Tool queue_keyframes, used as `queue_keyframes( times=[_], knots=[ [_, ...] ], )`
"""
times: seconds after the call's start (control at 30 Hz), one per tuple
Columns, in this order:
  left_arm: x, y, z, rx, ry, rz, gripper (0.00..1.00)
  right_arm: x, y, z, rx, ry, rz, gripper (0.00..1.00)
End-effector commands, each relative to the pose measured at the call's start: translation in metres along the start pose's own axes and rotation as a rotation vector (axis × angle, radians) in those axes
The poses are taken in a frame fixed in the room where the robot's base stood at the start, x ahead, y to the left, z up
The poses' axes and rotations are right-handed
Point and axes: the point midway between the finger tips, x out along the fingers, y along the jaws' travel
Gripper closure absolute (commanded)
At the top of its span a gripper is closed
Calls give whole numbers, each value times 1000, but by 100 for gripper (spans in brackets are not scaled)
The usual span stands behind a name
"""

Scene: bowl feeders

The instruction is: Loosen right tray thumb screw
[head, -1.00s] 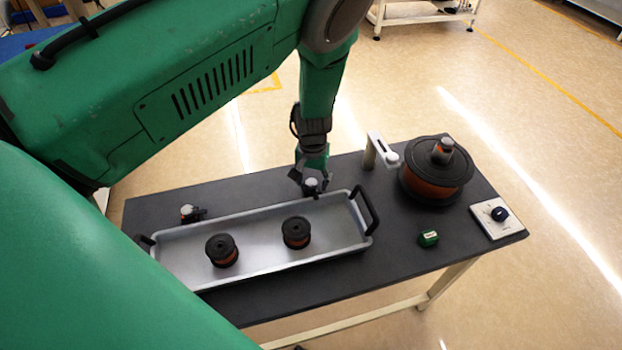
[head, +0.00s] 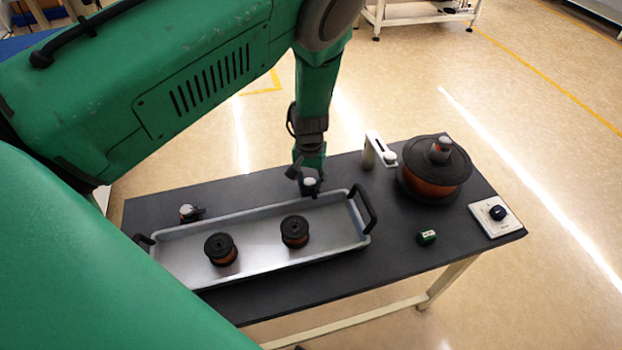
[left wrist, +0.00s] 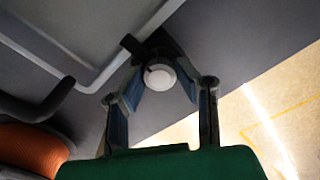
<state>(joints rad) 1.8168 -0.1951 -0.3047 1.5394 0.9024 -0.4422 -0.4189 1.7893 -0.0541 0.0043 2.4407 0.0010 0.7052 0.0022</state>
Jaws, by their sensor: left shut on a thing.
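The right thumb screw (head: 310,183) has a pale round top and a dark clamp body, and sits at the back edge of the metal tray (head: 262,208). My left gripper (head: 308,184) reaches down from above and is shut on this screw. In the left wrist view the screw's white cap (left wrist: 159,77) shows between the two fingers of my gripper (left wrist: 160,82), with a dark lever beside it. The left thumb screw (head: 188,212) stands at the tray's back left, apart from the gripper. My right gripper is not in view.
Two small spools (head: 220,249) (head: 295,231) stand in the tray. My arm covers the left side.

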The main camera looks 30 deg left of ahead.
Motion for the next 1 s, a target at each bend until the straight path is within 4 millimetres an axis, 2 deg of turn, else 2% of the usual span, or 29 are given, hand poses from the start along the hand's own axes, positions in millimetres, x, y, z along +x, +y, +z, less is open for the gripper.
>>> queue_keyframes(
  times=[0.37,1.0],
  knots=[
    [-1,2,-3,-183,7,1,100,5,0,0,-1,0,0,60],
    [-2,2,-3,-782,7,4,100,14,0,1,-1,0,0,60]
  ],
)
